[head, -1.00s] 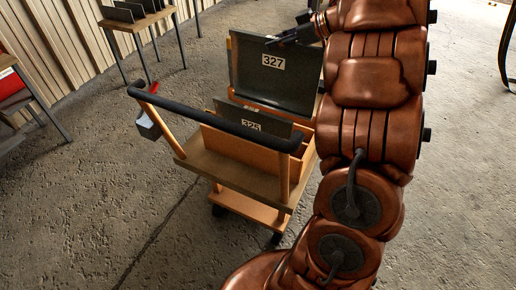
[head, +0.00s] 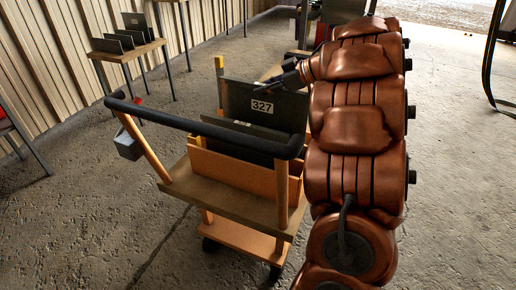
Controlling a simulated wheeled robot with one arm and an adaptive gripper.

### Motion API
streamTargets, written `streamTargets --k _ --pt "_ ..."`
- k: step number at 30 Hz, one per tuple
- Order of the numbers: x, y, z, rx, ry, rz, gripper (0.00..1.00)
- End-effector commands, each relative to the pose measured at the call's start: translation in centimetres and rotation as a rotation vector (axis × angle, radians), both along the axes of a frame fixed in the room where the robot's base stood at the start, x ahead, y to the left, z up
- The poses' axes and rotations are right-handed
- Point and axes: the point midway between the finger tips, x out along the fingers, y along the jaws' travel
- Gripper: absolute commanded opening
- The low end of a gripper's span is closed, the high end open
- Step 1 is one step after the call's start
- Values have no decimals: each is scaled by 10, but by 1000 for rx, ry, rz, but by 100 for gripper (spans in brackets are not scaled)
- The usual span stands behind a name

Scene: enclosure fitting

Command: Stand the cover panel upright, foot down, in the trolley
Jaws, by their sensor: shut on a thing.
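The dark grey cover panel (head: 240,98) with the label 327 stands upright at the far side of the trolley (head: 215,190). Its lower part and foot are hidden behind the trolley's orange box wall (head: 235,172) and another panel, so I cannot tell whether it rests on anything. My gripper (head: 278,80) is shut on the panel near its top right edge. The fingertips are small and dark in this view.
A second dark panel (head: 215,123) stands in the trolley's box, its label mostly covered by the black handle bar (head: 200,129). A small table (head: 120,53) with several upright panels stands at the back left. Concrete floor (head: 90,230) is clear left of the trolley.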

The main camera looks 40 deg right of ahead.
Motion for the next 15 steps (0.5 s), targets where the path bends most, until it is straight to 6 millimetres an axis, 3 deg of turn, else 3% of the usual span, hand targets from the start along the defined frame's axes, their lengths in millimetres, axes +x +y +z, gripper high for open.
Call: streamTargets --k 9,15 --pt "0 2 -45 4 -1 2 0" --pt "0 0 -53 2 -2 0 0"
